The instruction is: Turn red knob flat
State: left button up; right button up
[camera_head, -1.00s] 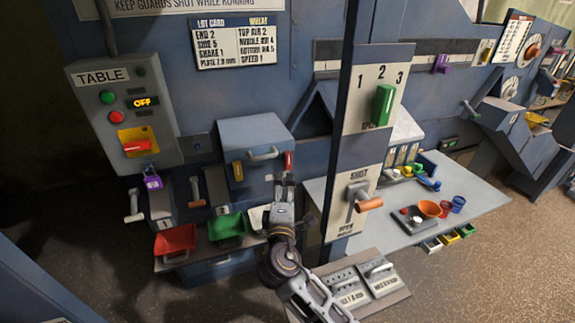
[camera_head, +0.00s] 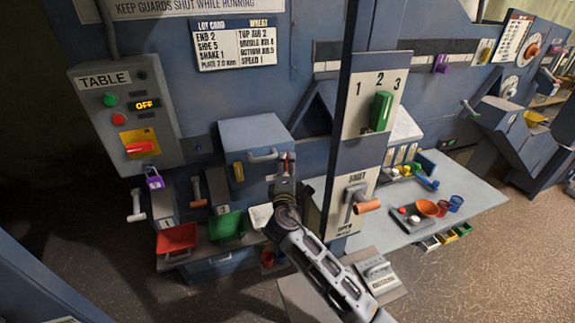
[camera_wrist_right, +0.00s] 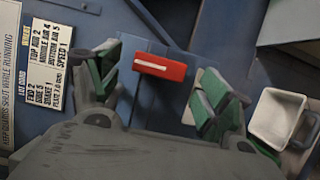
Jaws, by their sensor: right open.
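The small red knob (camera_head: 287,157) sits on the right of the blue machine box and stands upright, partly hidden behind my right gripper. In the right wrist view the red knob (camera_wrist_right: 160,67) is a red bar with a white line along it, lying between the two green-padded fingers. My right gripper (camera_head: 286,172) is open in front of it; the right wrist view shows the fingers (camera_wrist_right: 158,80) spread on both sides, with no clear contact. My left gripper is not in view.
A yellow knob (camera_head: 238,171) and grey handle (camera_head: 262,156) are on the same box. The TABLE panel (camera_head: 125,115) with its red switch (camera_head: 139,148) is at left. Red (camera_head: 177,239) and green (camera_head: 228,226) trays stand below. A post with a green lever (camera_head: 380,110) rises at right.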

jog(key=shift+w, duration=1)
jog(key=shift+c, duration=0.2)
jog(key=c, duration=1)
